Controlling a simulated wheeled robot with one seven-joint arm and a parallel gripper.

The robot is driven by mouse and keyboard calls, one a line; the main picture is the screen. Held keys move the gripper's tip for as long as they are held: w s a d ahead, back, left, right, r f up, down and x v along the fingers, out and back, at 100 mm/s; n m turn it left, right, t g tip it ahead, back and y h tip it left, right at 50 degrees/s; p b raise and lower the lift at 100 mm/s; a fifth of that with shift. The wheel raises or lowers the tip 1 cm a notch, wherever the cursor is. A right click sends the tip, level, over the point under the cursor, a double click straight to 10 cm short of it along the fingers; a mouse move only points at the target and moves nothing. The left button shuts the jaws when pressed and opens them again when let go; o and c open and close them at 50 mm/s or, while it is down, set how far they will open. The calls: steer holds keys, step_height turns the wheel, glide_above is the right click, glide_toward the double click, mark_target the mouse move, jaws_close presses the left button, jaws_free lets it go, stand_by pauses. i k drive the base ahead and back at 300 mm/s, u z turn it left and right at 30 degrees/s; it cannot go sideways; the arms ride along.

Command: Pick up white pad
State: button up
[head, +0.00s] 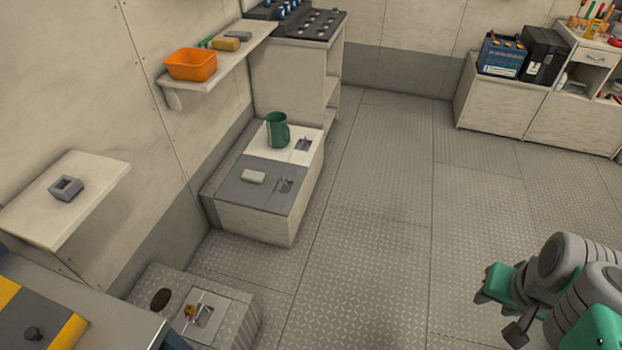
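The white pad (254,176) is a small, pale, rounded block. It lies flat on the grey part of the top of a low white box (262,222) against the left wall. My gripper (498,316) is at the lower right, far from the pad and over the floor. Its two dark fingertips look spread apart, with nothing seen between them. My own arm partly hides the gripper's base.
A green mug (278,130) stands on the white part of the box top, behind the pad. A wall shelf (220,62) with an orange bin (191,65) is above. The floor (385,215) between is clear.

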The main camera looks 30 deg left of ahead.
mark_target(253, 176)
steer(key=i, duration=1)
steer(key=u, duration=0.55)
steer(key=i, duration=1.65)
steer(key=u, duration=1.8)
steer(key=i, duration=1.05)
steer(key=u, duration=1.1)
